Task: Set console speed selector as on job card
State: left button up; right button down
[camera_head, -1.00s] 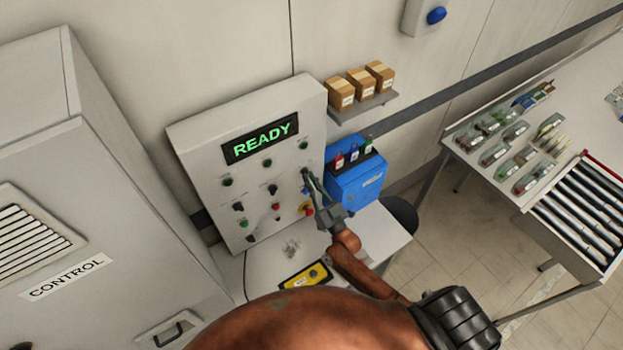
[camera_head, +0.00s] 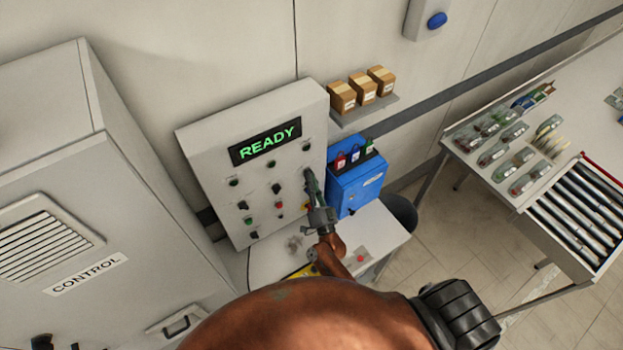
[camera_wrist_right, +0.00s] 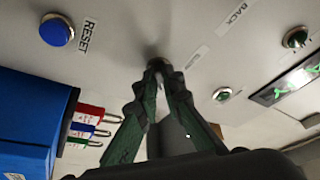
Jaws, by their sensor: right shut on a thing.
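The console (camera_head: 212,190) is a pale panel with a green READY display (camera_head: 265,141) and several small knobs, buttons and lamps. My right gripper (camera_head: 309,174) reaches its right side from below. In the right wrist view, the gripper's two green fingers (camera_wrist_right: 160,70) meet at a dark knob (camera_wrist_right: 154,62), whose tip shows between them; they are shut on it. The fingers hide most of the knob, so its pointer setting cannot be read. I cannot make out a job card. My left gripper is not recognisable in view.
A blue box (camera_head: 357,187) with red, blue and green tags stands right beside the console. Three cartons (camera_head: 363,90) sit on a wall shelf above. A control cabinet (camera_head: 45,110) stands at left. A blue RESET button (camera_wrist_right: 57,31) is close to the gripper.

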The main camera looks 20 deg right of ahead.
jog(key=shift+w+d+r, duration=0.1)
jog(key=shift+w+r, duration=0.05)
jog(key=shift+r, duration=0.35)
jog(key=c, duration=2.1)
grip_release()
jog(key=shift+f, duration=0.35)
jog(key=v, duration=1.2)
